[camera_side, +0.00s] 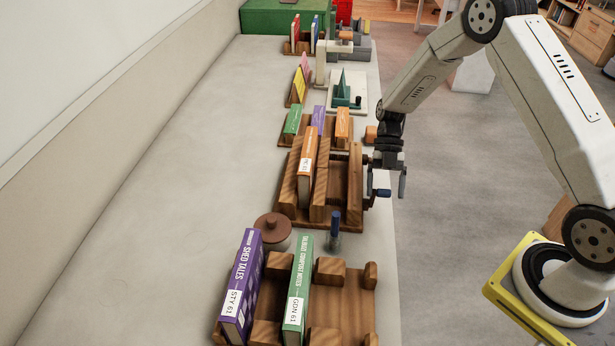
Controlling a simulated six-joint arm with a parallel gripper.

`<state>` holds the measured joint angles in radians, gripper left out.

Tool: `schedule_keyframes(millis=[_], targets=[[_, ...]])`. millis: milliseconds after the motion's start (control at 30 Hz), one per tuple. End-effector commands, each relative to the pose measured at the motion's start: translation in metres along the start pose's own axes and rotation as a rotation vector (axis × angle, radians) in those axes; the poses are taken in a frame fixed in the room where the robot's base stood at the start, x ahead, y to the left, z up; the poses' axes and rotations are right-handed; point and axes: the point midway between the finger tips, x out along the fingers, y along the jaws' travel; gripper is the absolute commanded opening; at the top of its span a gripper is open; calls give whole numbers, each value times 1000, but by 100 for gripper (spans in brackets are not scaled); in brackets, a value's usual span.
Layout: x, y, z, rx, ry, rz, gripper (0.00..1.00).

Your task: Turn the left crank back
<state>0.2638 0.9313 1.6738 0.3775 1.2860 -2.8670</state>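A wooden book press (318,215) with upright walls stands on the long grey counter, an orange book (307,165) upright in it. A dark crank with a blue grip (383,193) sticks out at its right side, by the counter edge. My gripper (387,182) points down there, its two fingers apart, one on each side of the blue grip in this view. I cannot tell if either finger touches it. I cannot tell which crank is the left one.
Nearer stands a wooden rack (345,300) with a purple book (243,285) and a green book (299,290). A brown lidded pot (272,230) and a blue-topped peg (335,228) stand between. More book stands line the counter's far part. Its left side is clear.

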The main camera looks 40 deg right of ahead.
Motion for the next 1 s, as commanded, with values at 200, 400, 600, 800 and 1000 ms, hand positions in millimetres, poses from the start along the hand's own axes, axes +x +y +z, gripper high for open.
schedule_keyframes(millis=[200, 400, 600, 800, 1000], targets=[[0, 1, 0, -3, -3, 1, 85], [-1, 2, 0, -4, -6, 3, 85], [-7, 3, 0, -5, -7, 4, 85], [-26, 3, 0, -4, -8, 5, 85], [-53, 2, 0, -4, -8, 4, 85]])
